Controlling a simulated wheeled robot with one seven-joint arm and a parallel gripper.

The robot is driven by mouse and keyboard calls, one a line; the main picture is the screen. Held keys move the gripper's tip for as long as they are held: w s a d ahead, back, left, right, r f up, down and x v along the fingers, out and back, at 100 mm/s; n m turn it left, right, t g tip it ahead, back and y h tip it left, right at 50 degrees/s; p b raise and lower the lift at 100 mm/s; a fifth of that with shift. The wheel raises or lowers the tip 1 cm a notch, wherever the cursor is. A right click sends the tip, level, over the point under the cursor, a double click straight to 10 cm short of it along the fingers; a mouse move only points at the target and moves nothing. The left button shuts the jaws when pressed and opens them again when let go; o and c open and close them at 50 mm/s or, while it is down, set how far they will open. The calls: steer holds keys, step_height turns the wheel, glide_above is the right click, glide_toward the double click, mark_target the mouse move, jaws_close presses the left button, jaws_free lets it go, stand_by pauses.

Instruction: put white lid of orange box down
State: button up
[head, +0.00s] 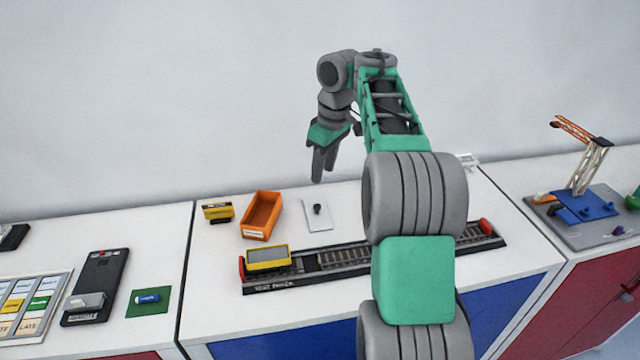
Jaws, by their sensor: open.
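The orange box (260,216) stands open on the white cabinet top, with no lid on it. A flat white lid (318,222) with a dark knob lies on the cabinet top just right of the box, apart from it. My gripper (318,178) is above the lid, pointing down, open and with nothing seen between its fingers. The fingertips are clear of the knob.
A track (345,262) with red end stops and a yellow wagon (268,257) runs in front of the box and lid. A small yellow-black block (217,211) stands left of the box. A crane model (588,180) is at right; a remote (97,285) lies at left.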

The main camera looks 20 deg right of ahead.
steer(key=s+a+r+m+t, duration=0.2)
steer(key=s+a+r+m, duration=0.15)
steer(key=s+a, duration=0.85)
steer(key=s+f+m+b, duration=0.1)
steer(key=s+f, duration=0.2)
steer(key=f, duration=0.2)
steer(key=s+f+m+b, duration=0.1)
steer(key=s+f+b, duration=0.1)
steer(key=s+f, duration=0.2)
steer(key=s+a+f+m+t+h+b, duration=0.1)
steer(key=s+f+b, duration=0.1)
steer(key=s+f, duration=0.2)
step_height(320, 180, down, 2)
steer(key=shift+s+f, duration=0.1)
steer(key=shift+s, duration=0.05)
